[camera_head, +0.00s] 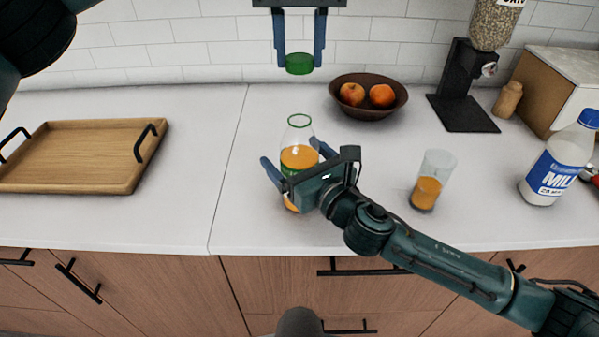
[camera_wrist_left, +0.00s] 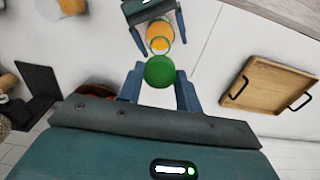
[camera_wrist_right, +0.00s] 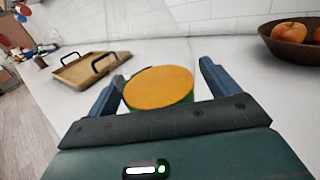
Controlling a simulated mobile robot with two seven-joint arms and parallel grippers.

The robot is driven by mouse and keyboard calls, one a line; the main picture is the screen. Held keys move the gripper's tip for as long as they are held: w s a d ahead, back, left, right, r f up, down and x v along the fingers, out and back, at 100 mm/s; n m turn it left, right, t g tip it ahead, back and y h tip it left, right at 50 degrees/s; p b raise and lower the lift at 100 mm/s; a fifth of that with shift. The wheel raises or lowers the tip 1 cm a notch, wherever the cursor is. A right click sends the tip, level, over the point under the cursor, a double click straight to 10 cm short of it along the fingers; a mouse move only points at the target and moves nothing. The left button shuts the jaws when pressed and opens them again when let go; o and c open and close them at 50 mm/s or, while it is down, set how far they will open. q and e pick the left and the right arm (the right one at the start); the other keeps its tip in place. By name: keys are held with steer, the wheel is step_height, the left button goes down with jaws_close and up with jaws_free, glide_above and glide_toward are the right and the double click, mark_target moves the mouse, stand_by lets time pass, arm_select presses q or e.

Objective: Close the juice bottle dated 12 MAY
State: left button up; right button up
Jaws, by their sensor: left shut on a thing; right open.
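The juice bottle (camera_head: 299,129) stands upright and uncapped on the counter, with orange juice inside and a green ring at its mouth. A date on it is not readable. My left gripper (camera_head: 299,58) is shut on a green cap (camera_head: 299,65) and holds it above the bottle, clearly apart from the mouth. The cap also shows in the left wrist view (camera_wrist_left: 160,72). My right gripper (camera_head: 297,160) is open, with its fingers on either side of the bottle. It hides part of the bottle's lower body. The orange juice (camera_wrist_right: 159,88) shows between its fingers in the right wrist view.
A glass with juice (camera_head: 428,189) stands right of the bottle, and a milk bottle (camera_head: 558,165) farther right. A fruit bowl (camera_head: 372,112) and a dispenser (camera_head: 468,100) are behind. A wooden tray (camera_head: 80,155) lies left. Counter between tray and bottle is clear.

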steer(key=shift+c, duration=0.5)
steer(key=c, duration=1.4)
arm_select(q)
glide_above(300, 110)
steer(key=shift+s+f, duration=0.1)
steer(key=shift+f, duration=2.4)
steer(key=shift+f, duration=0.1)
steer(key=shift+f, duration=0.8)
steer(key=shift+f, duration=0.55)
arm_select(e)
jaws_close()
arm_select(q)
steer(key=m, duration=0.5)
steer(key=shift+m, duration=0.4)
steer(key=m, duration=0.4)
